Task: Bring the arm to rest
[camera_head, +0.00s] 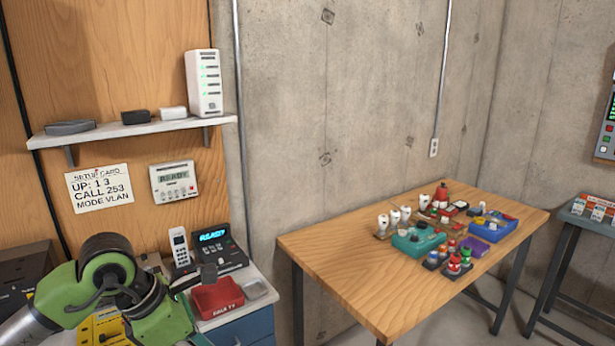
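My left arm (105,280), green with dark joints, comes in from the lower left. It is bent in front of the small cabinet at the wall. A dark grey part that looks like my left gripper (195,280) is at its right end, beside the red tray. Its fingers are small and partly hidden, so I cannot tell whether it is open or shut. I see nothing clearly held in it. My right arm and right gripper are not in view.
A cabinet (245,332) bears a red tray (217,298), a desk phone (220,252) and a white handset (180,246). A shelf (130,130) and a setup card (98,188) are above. A cluttered wooden table (335,265) stands right; its left part is clear.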

